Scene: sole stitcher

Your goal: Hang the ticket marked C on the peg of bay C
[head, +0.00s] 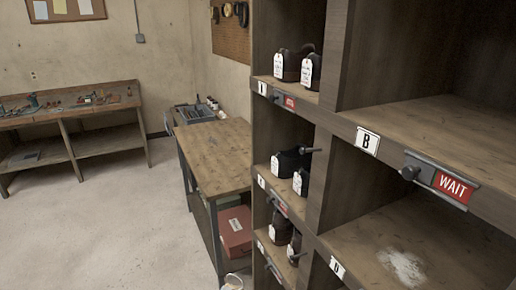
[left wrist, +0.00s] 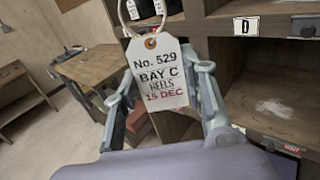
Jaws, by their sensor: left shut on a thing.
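In the left wrist view my left gripper (left wrist: 160,82) is shut on the ticket (left wrist: 158,78), a white tag with an eyelet and string loop (left wrist: 130,12). It reads "No. 529 BAY C HEELS 15 DEC" and is held up in front of the shelving. Neither gripper shows in the head view. In that view a small plate (head: 261,181) sits on the left column below bay A; its letter is too small to read. A red sign (head: 283,208) is beside it, and a peg there is hard to make out.
Plates A (head: 262,88) and B (head: 368,141) mark upper bays; a peg (head: 410,173) and red WAIT sign (head: 454,187) are beside B. Tagged dark shoes (head: 287,66) fill left bays. A workbench (head: 215,155) stands left; floor beyond is clear.

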